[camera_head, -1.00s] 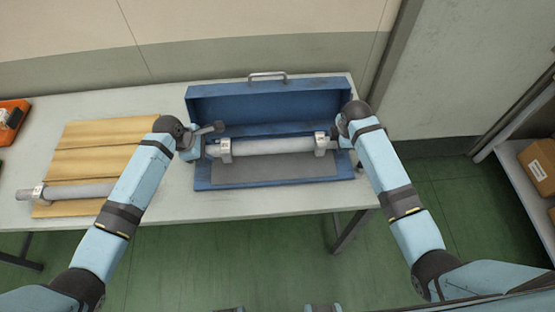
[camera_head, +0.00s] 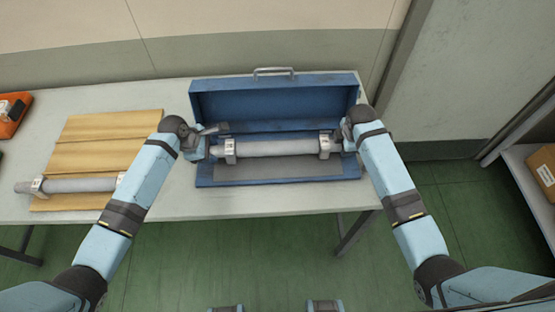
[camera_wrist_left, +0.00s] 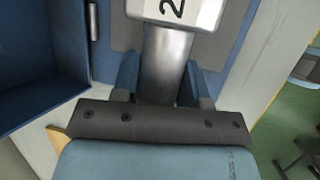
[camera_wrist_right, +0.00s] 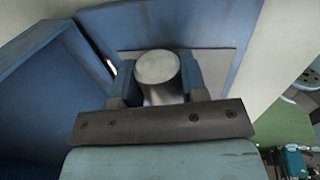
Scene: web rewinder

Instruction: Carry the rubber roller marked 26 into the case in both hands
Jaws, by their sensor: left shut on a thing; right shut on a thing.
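A grey roller (camera_head: 280,147) with a white collar near each end lies level across the open blue case (camera_head: 275,88). My left gripper (camera_head: 211,150) is shut on its left end shaft and my right gripper (camera_head: 342,146) on its right end shaft. In the left wrist view, the shaft (camera_wrist_left: 168,60) sits between the fingers and a white collar (camera_wrist_left: 175,10) shows a "2"; the rest of the mark is cut off. In the right wrist view, the round shaft end (camera_wrist_right: 157,68) sits between the fingers. I cannot tell whether the roller touches the case.
A second grey roller (camera_head: 80,186) with white collars lies on wooden boards (camera_head: 103,157) at the left of the table (camera_head: 290,200). An orange bin (camera_head: 13,113) stands at the far left. The case lid is up at the back. A cardboard box (camera_head: 543,170) sits on a shelf at right.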

